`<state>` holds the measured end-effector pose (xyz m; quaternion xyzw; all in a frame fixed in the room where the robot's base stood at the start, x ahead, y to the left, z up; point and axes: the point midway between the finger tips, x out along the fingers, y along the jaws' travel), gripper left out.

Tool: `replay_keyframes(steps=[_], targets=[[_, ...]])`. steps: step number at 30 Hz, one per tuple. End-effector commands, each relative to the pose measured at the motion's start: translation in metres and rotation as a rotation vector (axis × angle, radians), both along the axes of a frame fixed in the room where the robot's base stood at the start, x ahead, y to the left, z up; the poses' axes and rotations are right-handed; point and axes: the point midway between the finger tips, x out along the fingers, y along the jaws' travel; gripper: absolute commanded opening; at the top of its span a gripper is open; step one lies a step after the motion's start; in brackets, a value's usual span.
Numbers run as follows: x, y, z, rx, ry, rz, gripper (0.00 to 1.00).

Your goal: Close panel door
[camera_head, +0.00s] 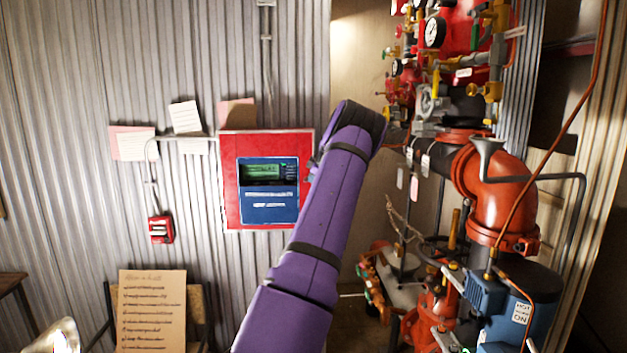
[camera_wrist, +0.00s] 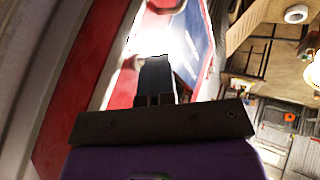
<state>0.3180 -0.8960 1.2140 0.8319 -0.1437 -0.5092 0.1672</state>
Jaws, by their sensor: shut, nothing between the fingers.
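The red alarm panel (camera_head: 230,205) hangs on the corrugated wall, with a blue face and a small green screen on its door (camera_head: 268,212). The door looks flat or nearly flat with the wall in the head view; I cannot tell if a gap remains. My purple arm crosses the panel's lower right corner, and the gripper is hidden in that view. In the wrist view my gripper (camera_wrist: 154,70) is shut and empty, its dark fingers pointing towards the panel's red edge (camera_wrist: 88,75) and blue face (camera_wrist: 190,50). Glare hides whether the tips touch.
Red pipes (camera_head: 497,195), gauges and valves crowd the right side, close to my arm. A small red call point (camera_head: 160,229) is on the wall at the left. A chair with a handwritten sheet (camera_head: 151,310) stands below. Paper notes (camera_head: 185,117) hang above left of the panel.

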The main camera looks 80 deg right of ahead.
Motion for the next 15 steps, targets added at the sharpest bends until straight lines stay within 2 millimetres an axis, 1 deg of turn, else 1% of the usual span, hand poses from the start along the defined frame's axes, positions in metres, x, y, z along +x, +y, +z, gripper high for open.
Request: replay_keyframes(steps=[8, 11, 15], targets=[[0.001, -0.001, 0.001, -0.006, -0.003, -0.002, 0.0], [-0.002, 0.002, 0.007, -0.006, -0.002, -0.003, 0.0], [-0.013, 0.011, 0.025, -0.007, -0.001, -0.004, 0.0]])
